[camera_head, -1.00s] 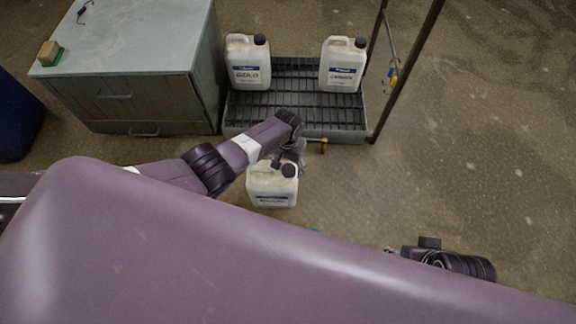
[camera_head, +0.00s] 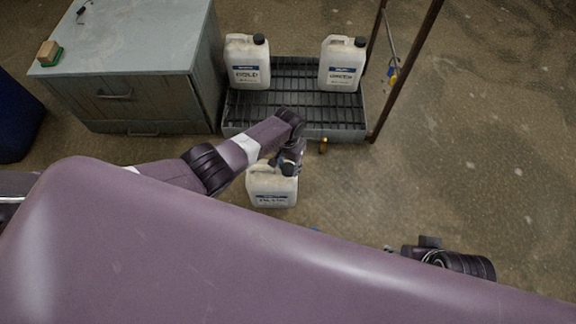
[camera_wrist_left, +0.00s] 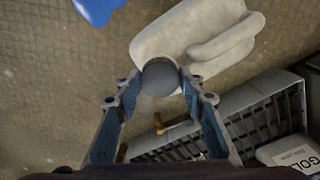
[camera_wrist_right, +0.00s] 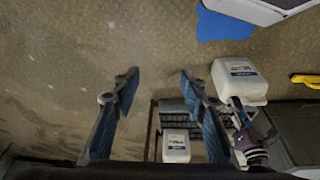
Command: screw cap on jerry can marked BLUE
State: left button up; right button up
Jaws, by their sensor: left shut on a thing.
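A white jerry can (camera_head: 271,188) stands on the floor in front of the rack. Its label is too blurred to read in the head view. A dark round cap (camera_wrist_left: 160,77) sits at its neck in the left wrist view; I cannot tell how far it is seated. My left gripper (camera_head: 288,164) is over the neck, its two fingers (camera_wrist_left: 160,80) pressed on either side of the cap. The can also shows in the right wrist view (camera_wrist_right: 239,80). My right gripper (camera_wrist_right: 157,75) is open and empty, away from the can.
Two capped jerry cans, labelled GOLD (camera_head: 247,62) and apparently GREEN (camera_head: 342,64), stand on a grated rack (camera_head: 292,98) behind. A brass fitting (camera_head: 323,146) projects from its front. A grey cabinet (camera_head: 150,100) stands left, a rusty post (camera_head: 405,70) right. A blue patch (camera_wrist_right: 223,27) lies nearby. Floor right is open.

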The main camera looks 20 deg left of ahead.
pick_arm(q)
jog(key=m, duration=0.2)
jog(key=shift+a+f+m, duration=0.1)
jog(key=shift+a+m, duration=0.2)
jog(key=shift+m, duration=1.2)
jog(key=m+b, duration=0.1)
jog(key=m, duration=0.2)
jog(key=shift+s+m, duration=0.1)
jog(key=shift+m, duration=0.2)
jog(key=m, duration=0.3)
jog(key=shift+a+m, duration=0.1)
jog(key=shift+m, duration=0.2)
jog(key=m+b, duration=0.1)
jog(key=m, duration=0.5)
jog(key=shift+f, duration=0.1)
jog(key=shift+m+b, duration=0.5)
jog(key=shift+m, duration=2.4)
pick_arm(e)
jog(key=w+a+r+t, duration=0.1)
jog(key=w+a+t, duration=0.1)
jog(key=w, duration=0.4)
jog(key=shift+w+r+t+y, duration=0.15)
jog(key=shift+w+t+y, duration=0.25)
jog(key=shift+t, duration=0.4)
pick_arm(q)
jog(key=shift+b, duration=0.3)
pick_arm(e)
jog(key=shift+a, duration=0.1)
